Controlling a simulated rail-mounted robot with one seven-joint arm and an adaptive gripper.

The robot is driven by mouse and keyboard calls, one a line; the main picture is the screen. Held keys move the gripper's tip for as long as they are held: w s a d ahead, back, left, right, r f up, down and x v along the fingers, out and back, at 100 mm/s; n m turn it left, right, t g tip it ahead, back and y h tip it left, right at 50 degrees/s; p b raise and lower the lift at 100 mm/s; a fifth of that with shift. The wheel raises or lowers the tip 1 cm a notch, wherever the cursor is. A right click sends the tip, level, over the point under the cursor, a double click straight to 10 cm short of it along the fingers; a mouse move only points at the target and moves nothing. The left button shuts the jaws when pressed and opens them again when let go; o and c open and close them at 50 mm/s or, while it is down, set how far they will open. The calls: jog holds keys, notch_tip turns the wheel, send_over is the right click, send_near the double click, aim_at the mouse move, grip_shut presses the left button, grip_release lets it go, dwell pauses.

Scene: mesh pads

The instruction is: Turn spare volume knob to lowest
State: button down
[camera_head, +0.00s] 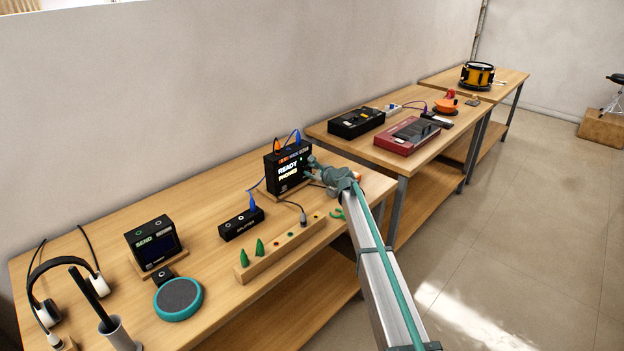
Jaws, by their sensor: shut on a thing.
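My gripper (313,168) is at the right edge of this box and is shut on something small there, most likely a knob. The fingers hide the knob, so its setting and any pointer mark cannot be seen.
A black splitter box (241,224) with a blue cable sits to the left. A wooden rack (283,249) with green cones runs along the front edge. A teal round pad (178,298), a "SEND" box (153,243) and headphones (62,262) are further left.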

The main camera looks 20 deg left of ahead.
jog(key=n+b, duration=0.1)
jog(key=b, duration=0.2)
jog(key=f+n+t+b, duration=0.1)
jog(key=b, duration=0.3)
jog(key=shift+s+n+t, duration=0.15)
jog(key=shift+n+t, duration=0.15)
jog(key=shift+n, duration=0.1)
jog(key=n+b, duration=0.1)
jog(key=b, duration=0.4)
jog(key=n+t+b, duration=0.1)
jog(key=b, duration=0.3)
jog(key=shift+f+n+t+b, duration=0.25)
jog(key=shift+n+t+b, duration=0.05)
jog(key=shift+n+b, duration=0.1)
jog(key=n+t+y+b, duration=0.1)
jog(key=n+b, duration=0.2)
jog(key=b, duration=0.7)
jog(key=shift+b, duration=0.4)
jog(key=shift+r+n+b, duration=0.1)
jog(key=shift+n+b, duration=0.2)
jog(key=shift+b, duration=0.55)
jog(key=shift+r+n+b, duration=0.2)
jog(key=shift+n+b, duration=0.1)
jog(key=shift+b, duration=0.45)
jog(key=c, duration=0.9)
grip_release()
jog(key=shift+c, duration=0.2)
jog(key=shift+s, duration=0.1)
jog(key=v, duration=1.2)
jog(key=shift+f, duration=0.25)
